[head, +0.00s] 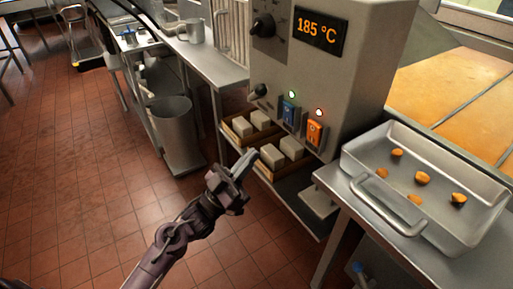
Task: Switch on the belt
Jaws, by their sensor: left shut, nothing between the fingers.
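A grey control cabinet (352,88) stands at the upper middle. Its front carries a blue switch (290,110) with a lit green lamp (292,94) above it, and an orange switch (315,131) with a lit red lamp (320,112) above it. I cannot read which switch is for the belt. My left gripper (245,162) is shut and empty. It shows below and to the left of the two switches, apart from both, its fingers pointing up and right. My right gripper is not in view.
The cabinet also has a black dial (263,26), a small lever (257,92) and a display (320,30) reading 185 °C. Wooden boxes (262,172) of pale blocks sit below the switches. A metal tray (355,160) with several orange pieces stands right. Tiled floor (90,190) lies open left.

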